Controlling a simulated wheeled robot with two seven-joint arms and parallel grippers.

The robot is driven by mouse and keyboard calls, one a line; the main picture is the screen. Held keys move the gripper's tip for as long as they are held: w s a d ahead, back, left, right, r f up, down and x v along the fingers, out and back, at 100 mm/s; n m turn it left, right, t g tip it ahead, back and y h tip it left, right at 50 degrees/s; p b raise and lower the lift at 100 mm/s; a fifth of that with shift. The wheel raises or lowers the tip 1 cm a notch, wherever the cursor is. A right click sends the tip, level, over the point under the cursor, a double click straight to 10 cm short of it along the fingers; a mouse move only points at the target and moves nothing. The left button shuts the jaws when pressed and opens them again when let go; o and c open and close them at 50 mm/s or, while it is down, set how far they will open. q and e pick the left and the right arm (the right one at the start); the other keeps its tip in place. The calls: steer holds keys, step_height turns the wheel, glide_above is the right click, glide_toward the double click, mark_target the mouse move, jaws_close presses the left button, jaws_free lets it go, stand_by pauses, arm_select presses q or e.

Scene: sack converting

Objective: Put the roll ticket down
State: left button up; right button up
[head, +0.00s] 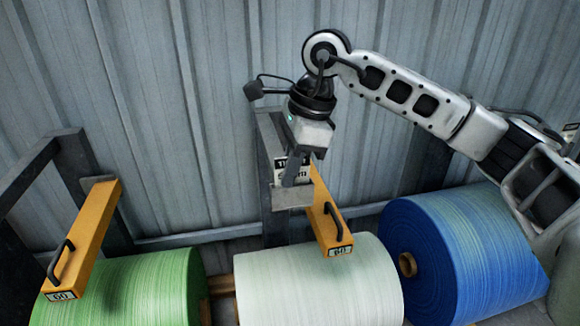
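The roll ticket (280,165) is a small white card with dark print, at the head of the post behind the white roll. Its lower edge is at a pale metal ledge or pocket (293,197); I cannot tell whether it rests in it. My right gripper (294,174) points down from above, with one dark finger across the ticket's face. The other finger is hidden, so its grip on the ticket is unclear. My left gripper is out of view.
Green (150,285), white (320,285) and blue (455,255) rolls lie in a row below. A ribbed metal wall (200,100) stands close behind.

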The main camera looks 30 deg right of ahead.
steer(key=v, duration=1.1)
steer(key=shift+w+r, duration=0.1)
steer(key=shift+r, duration=0.15)
steer(key=shift+d+r, duration=0.1)
steer(key=shift+r, duration=0.4)
